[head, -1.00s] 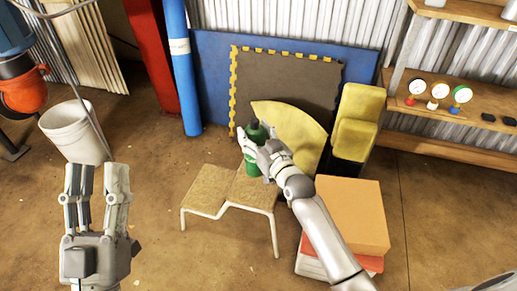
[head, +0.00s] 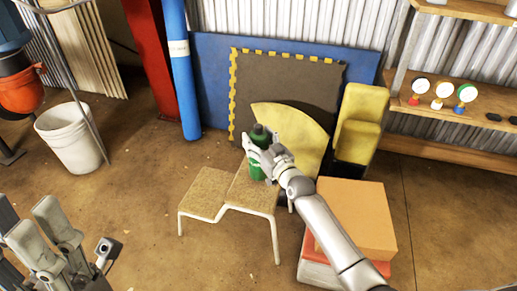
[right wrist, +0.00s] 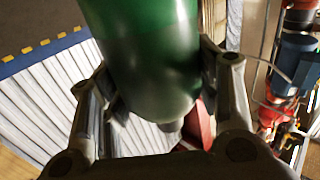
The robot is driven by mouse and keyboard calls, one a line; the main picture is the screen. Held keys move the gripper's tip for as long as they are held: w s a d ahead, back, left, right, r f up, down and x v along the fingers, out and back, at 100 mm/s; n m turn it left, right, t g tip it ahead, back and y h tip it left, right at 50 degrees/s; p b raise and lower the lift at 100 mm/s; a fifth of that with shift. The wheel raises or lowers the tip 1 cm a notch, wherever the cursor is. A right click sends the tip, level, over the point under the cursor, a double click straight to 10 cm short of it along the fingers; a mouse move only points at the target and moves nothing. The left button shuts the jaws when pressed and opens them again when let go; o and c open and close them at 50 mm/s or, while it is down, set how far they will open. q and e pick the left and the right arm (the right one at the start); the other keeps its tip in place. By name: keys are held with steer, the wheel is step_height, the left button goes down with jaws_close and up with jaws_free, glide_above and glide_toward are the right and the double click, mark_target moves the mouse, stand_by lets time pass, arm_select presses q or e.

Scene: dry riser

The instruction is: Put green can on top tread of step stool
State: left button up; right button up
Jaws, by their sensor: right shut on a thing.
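The green can (head: 257,172) is a bottle-like cylinder with a dark top. My right gripper (head: 262,152) is shut around it and holds it upright at the back of the step stool's higher, right-hand tread (head: 250,198). I cannot tell whether its base touches the tread. In the right wrist view the can (right wrist: 145,50) fills the space between the fingers of my right gripper (right wrist: 160,100). The stool's lower tread (head: 207,194) is empty. My left gripper (head: 45,245) is at the lower left, fingers apart and empty, partly cut off by the frame.
A yellow curved panel (head: 300,125) and a dark mat (head: 290,80) stand just behind the stool. Stacked boxes (head: 355,215) are to its right, under my right arm. A white bucket (head: 70,140) stands at the left. The floor left of the stool is clear.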

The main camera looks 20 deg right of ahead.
steer(key=shift+f+b, duration=0.3)
steer(key=shift+f, duration=0.6)
steer(key=shift+f, duration=0.2)
steer(key=o, duration=1.7)
